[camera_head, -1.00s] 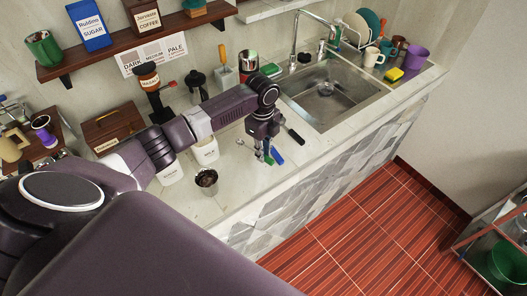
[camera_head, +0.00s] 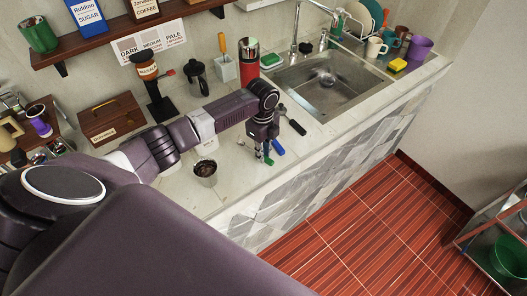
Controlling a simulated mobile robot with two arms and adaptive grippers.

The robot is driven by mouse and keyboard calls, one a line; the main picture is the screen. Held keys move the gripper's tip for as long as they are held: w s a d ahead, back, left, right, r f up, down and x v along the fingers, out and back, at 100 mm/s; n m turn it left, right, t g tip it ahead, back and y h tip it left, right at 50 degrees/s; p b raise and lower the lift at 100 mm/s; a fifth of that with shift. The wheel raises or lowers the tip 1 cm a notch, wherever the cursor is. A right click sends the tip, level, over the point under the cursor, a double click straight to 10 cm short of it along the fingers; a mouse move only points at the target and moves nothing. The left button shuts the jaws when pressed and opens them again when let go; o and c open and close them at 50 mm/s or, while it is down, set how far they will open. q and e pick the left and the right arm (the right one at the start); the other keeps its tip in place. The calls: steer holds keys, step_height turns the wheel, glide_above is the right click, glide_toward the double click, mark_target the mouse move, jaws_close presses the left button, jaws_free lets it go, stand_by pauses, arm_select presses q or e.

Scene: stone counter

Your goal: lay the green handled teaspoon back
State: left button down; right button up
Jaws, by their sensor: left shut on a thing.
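My left gripper (camera_head: 263,152) points down over the front part of the stone counter, right of a cup with dark contents. It is shut on the green handled teaspoon; a bit of its green handle (camera_head: 269,160) shows at the fingertips. The rest of the spoon is small and partly hidden by the fingers. I cannot tell whether it touches the counter. A blue handled utensil (camera_head: 278,147) lies just right of the fingers, and a black handled one (camera_head: 293,121) lies farther right and back. My right gripper is not in view.
The cup with dark contents (camera_head: 205,174) stands near the counter's front edge. A sink (camera_head: 335,95) lies to the right. Bare counter (camera_head: 235,172) shows beside the cup.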

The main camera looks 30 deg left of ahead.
arm_select(q)
steer(key=shift+f, duration=0.45)
stand_by(0.4)
steer(key=c, duration=1.8)
jaws_free()
